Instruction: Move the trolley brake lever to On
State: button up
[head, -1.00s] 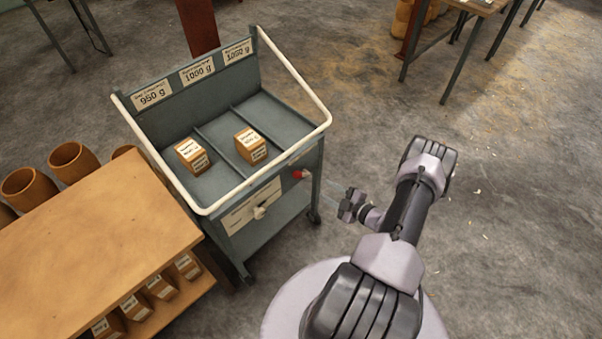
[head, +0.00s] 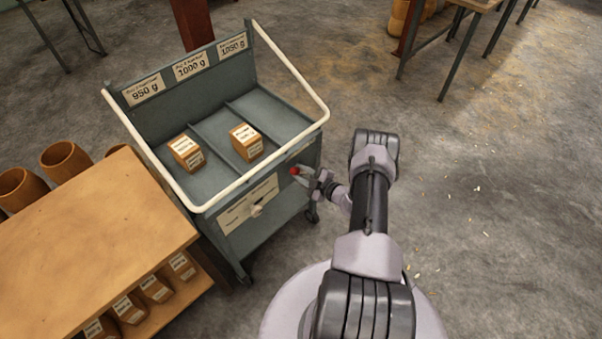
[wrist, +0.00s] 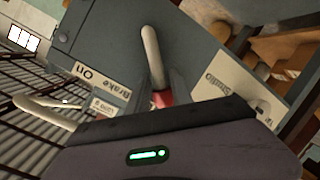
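The trolley (head: 262,228) stands left of my arm in the head view. Its brake lever has a red knob (head: 295,170) on the front panel near the right corner. In the wrist view the red knob (wrist: 161,98) shows between the dark fingers of my gripper (wrist: 160,85). In the head view my gripper (head: 308,180) is right at the knob. Whether the fingers are closed on it I cannot tell. The lower part of the knob is hidden by the gripper body.
A white rail (head: 292,72) runs around the tray. A wooden bench (head: 95,245) adjoins at left.

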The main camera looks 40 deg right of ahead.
grip_shut()
dwell(1.1)
